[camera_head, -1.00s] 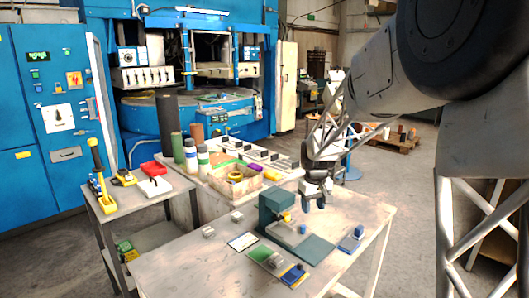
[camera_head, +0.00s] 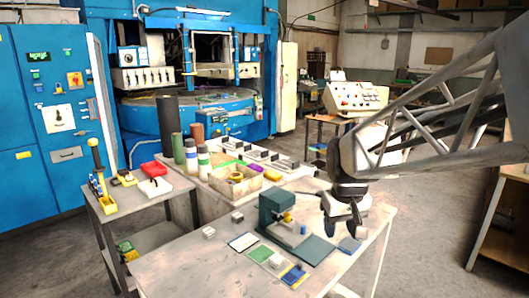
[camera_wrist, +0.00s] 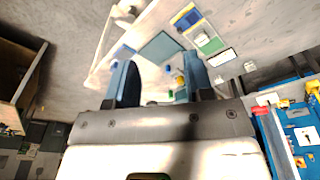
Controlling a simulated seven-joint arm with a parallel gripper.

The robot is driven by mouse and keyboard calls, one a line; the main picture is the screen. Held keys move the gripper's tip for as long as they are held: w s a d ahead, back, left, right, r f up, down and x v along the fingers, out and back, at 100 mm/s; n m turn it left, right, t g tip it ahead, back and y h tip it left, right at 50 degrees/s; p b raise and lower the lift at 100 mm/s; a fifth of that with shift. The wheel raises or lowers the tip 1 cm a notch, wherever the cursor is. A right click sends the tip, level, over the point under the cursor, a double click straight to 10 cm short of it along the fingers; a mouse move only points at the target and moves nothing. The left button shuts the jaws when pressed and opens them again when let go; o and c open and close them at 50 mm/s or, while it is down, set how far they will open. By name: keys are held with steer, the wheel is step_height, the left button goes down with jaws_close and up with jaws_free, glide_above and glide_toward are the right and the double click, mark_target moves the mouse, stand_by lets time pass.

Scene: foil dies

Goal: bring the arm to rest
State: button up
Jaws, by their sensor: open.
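My gripper (camera_head: 343,232) hangs above the right part of the front table (camera_head: 215,265) in the head view, fingers pointing down. It is open, and nothing shows between the fingers. In the wrist view the two blue-grey fingers (camera_wrist: 158,70) stand apart. The table lies beyond them there. The dark green press (camera_head: 274,214) stands on the table to the left of my gripper in the head view. A blue pad (camera_head: 350,245) lies by the fingers in the picture. My gripper partly covers that corner of the table.
A small blue block (camera_head: 303,230) is at the press, beside a flat teal plate (camera_head: 314,250). A green pad (camera_head: 260,253), a blue-and-yellow pad (camera_head: 293,274), a white card (camera_head: 243,242) and small metal blocks (camera_head: 208,232) lie left. A control console (camera_head: 355,98) stands behind.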

steer(key=s+f+m+t, duration=0.1)
steer(key=s+f+m, duration=0.1)
steer(key=s, duration=1.9)
steer(key=shift+s+d, duration=0.15)
steer(key=shift+d, duration=0.3)
stand_by(1.0)
